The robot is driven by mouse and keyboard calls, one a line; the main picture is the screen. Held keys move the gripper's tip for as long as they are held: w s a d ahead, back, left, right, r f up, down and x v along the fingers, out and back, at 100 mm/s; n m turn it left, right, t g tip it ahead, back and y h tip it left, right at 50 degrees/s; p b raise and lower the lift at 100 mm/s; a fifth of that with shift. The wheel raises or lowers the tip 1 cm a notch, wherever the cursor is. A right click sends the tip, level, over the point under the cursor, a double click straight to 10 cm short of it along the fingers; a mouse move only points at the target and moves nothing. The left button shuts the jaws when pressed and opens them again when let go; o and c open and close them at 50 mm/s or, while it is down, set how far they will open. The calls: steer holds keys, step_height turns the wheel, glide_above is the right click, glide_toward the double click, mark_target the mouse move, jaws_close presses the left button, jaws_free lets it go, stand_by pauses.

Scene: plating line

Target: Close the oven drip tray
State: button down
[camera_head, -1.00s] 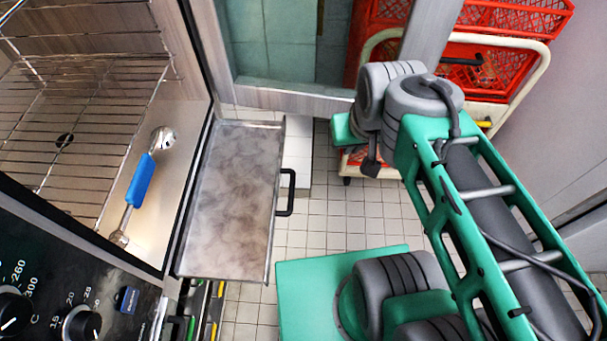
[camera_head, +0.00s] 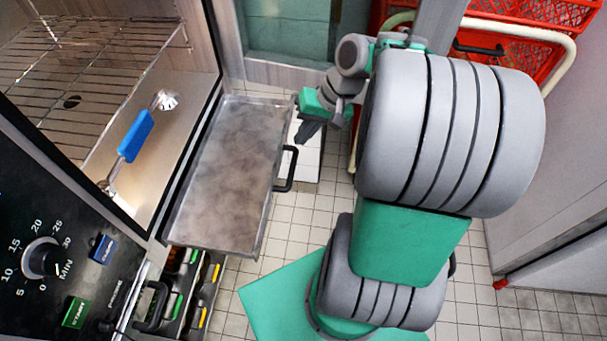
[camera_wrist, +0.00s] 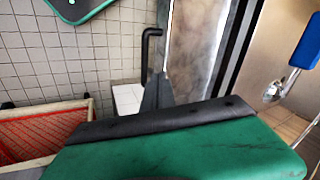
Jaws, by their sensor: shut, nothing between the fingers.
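The oven drip tray (camera_head: 228,172) is a shallow metal tray pulled out below the oven, with a black handle (camera_head: 287,169) on its right side. In the wrist view the tray (camera_wrist: 196,45) stands right of centre and its handle (camera_wrist: 149,50) rises just beyond my fingers. My gripper (camera_head: 306,136) is at the far right end of the tray, close to the handle. It is shut and empty; in the wrist view its dark fingertips (camera_wrist: 158,92) point toward the handle. I cannot tell whether they touch it.
An open drawer (camera_head: 196,300) with tools lies below the tray. Red crates (camera_head: 530,60) stand at the back right.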

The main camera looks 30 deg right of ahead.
steer(key=s+d+f+m+t+y+b, duration=0.3)
steer(key=s+d+f+m+y+b, duration=0.15)
steer(key=d+f, duration=0.65)
steer(key=w+a+f+n+b, duration=0.1)
steer(key=w+a+f+b, duration=0.1)
steer(key=w+a, duration=0.4)
steer(key=a+f, duration=0.1)
steer(key=a, duration=0.2)
steer(key=shift+f, duration=0.2)
